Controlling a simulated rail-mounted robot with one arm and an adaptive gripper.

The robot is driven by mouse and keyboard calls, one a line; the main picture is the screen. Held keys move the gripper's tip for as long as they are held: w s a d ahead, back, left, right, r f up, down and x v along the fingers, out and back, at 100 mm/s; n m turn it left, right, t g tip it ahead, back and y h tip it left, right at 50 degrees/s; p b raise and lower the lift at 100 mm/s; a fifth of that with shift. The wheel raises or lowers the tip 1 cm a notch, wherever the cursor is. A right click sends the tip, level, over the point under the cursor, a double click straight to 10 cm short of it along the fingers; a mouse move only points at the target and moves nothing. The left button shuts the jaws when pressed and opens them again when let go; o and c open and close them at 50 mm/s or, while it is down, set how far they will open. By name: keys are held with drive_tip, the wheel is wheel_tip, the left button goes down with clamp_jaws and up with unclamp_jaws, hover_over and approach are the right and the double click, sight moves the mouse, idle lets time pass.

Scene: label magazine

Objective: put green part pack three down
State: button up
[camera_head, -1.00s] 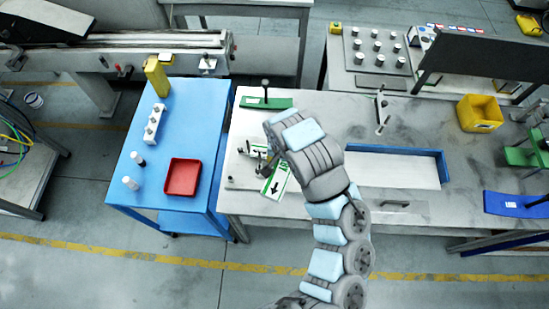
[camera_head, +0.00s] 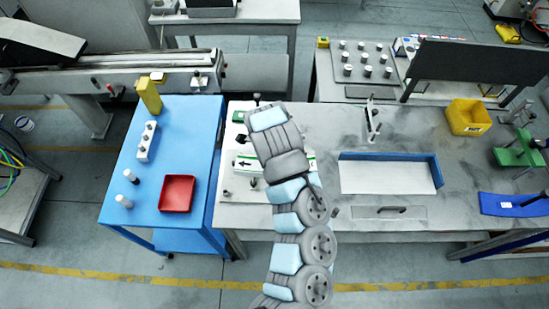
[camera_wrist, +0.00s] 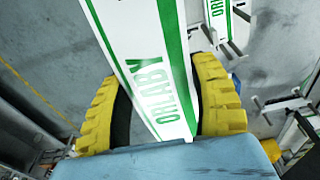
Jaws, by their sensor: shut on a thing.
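The green part pack is a long white pack with green stripes and green lettering. In the wrist view the pack (camera_wrist: 150,60) runs between the two yellow fingers of my gripper (camera_wrist: 160,105), which is shut on it. In the head view a white-and-green pack (camera_head: 245,164) with a black arrow lies level across the picture at the left of the grey workbench, apparently the held one. My arm covers its middle, and my fingers are hidden there. A second similar pack (camera_wrist: 222,20) shows at the wrist view's upper right. Whether the held pack touches a surface, I cannot tell.
A blue table (camera_head: 198,125) stands left, with a red tray (camera_head: 177,193). The grey workbench (camera_head: 300,125) carries a blue-edged recess (camera_head: 390,176), a yellow bin (camera_head: 468,117) and a green fixture (camera_head: 516,154). Small posts stand near the pack.

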drive_tip(key=shift+w+a+f+b, duration=0.15)
drive_tip(key=shift+w+f+b, duration=0.45)
drive_tip(key=shift+w+b, duration=0.2)
drive_tip(key=w+f+b, duration=0.8)
drive_tip(key=w+b, duration=0.3)
drive_tip(key=b, duration=0.2)
idle(0.6)
drive_tip(key=shift+w, duration=0.15)
